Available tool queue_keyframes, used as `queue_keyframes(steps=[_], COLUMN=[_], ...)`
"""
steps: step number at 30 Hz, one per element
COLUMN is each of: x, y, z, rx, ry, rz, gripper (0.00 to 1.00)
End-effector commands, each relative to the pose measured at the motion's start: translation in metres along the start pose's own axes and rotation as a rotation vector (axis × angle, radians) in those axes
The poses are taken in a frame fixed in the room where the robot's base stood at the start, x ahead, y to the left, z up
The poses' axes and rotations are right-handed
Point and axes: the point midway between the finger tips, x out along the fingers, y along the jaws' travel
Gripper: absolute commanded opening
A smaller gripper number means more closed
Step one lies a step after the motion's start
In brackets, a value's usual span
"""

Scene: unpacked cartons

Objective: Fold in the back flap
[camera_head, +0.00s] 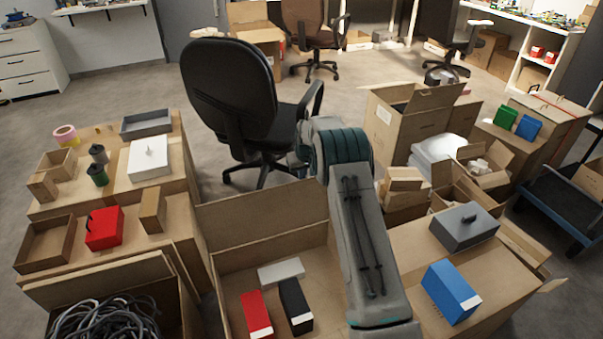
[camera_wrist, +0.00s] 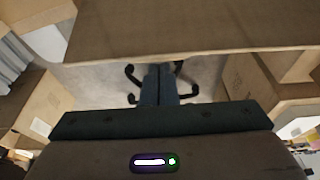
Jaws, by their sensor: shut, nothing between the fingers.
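An open carton (camera_head: 225,262) stands at the front centre in the head view. Its back flap (camera_head: 262,215) stands up, leaning away, at the far side. A red box (camera_head: 255,313), a black box (camera_head: 296,305) and a white box (camera_head: 281,271) lie inside. My arm reaches across the carton's right side and past the flap. My gripper is hidden in the head view. In the wrist view my gripper (camera_wrist: 160,69) is shut and empty, its fingers together over the floor. A brown cardboard panel (camera_wrist: 190,28), apparently the back flap, spans the top there, with its edge near the fingertips.
A black office chair (camera_head: 228,95) stands close behind the carton. Cartons with loose items flank it, including a red box (camera_head: 104,229) on the left and a blue box (camera_head: 450,291) on the right. Grey floor (camera_head: 135,90) is clear at the back left.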

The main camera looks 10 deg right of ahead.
Motion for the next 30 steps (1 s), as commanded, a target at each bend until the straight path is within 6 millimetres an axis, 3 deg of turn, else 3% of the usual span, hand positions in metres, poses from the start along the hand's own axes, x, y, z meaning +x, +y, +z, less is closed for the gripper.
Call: queue_keyframes(steps=[30], x=[-0.0094], y=[0.003], z=[0.0096], rx=[0.002], ry=[0.121], rz=[0.0], gripper=[0.0])
